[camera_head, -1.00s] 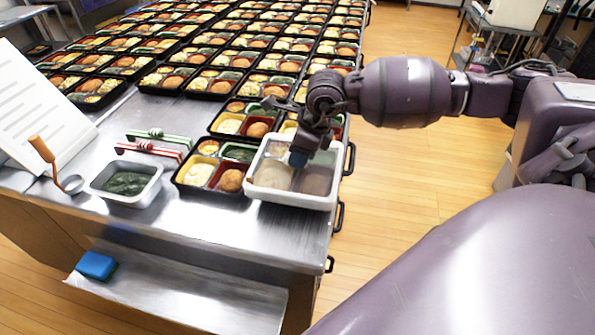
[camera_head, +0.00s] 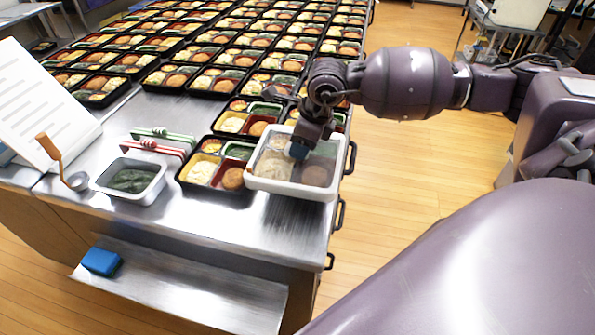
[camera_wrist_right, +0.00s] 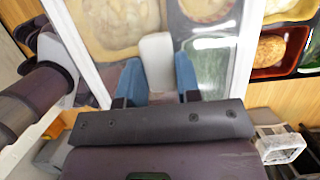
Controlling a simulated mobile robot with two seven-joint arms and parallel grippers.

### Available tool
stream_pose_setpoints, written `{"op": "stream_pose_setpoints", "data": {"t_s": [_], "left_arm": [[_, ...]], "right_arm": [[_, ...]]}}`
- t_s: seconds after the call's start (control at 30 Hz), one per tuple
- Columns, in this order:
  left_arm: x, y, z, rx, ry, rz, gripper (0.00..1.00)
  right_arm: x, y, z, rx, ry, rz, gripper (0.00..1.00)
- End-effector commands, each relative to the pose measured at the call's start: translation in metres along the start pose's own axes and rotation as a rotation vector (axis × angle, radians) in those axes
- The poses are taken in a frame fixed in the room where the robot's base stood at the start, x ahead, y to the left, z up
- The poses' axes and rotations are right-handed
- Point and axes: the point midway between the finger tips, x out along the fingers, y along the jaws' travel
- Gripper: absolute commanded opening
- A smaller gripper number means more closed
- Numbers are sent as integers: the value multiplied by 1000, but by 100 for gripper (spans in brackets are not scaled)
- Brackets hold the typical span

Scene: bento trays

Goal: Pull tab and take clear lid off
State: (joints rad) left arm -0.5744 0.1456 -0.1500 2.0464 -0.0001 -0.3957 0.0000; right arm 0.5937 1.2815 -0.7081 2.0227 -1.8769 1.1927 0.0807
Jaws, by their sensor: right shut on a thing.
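A clear lid with a white rim (camera_head: 287,189) lies over a bento tray at the table's right front edge; food shows through it. It also fills much of the right wrist view (camera_wrist_right: 75,50). My right gripper (camera_head: 300,152) points down at the lid, its blue fingertips over it. In the right wrist view, the gripper (camera_wrist_right: 158,80) is shut on the white tab (camera_wrist_right: 156,62), which stands between its fingertips. Whether the lid is apart from the tray underneath cannot be told. My left gripper is not in view.
An open bento tray (camera_head: 188,187) sits just left of the lid. Many filled trays stand in rows at the back. A bowl of greens (camera_head: 146,193), red tongs (camera_head: 155,147), green tongs (camera_head: 150,133) and a ladle (camera_head: 76,182) lie left. A blue sponge (camera_head: 101,262) is on the lower shelf.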

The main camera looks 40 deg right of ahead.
Motion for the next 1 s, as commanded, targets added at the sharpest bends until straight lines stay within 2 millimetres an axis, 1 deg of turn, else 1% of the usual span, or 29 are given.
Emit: {"op": "stream_pose_setpoints", "data": {"t_s": [1.0], "left_arm": [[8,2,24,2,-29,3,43]], "right_arm": [[32,0,-10,0,0,0,13]]}}
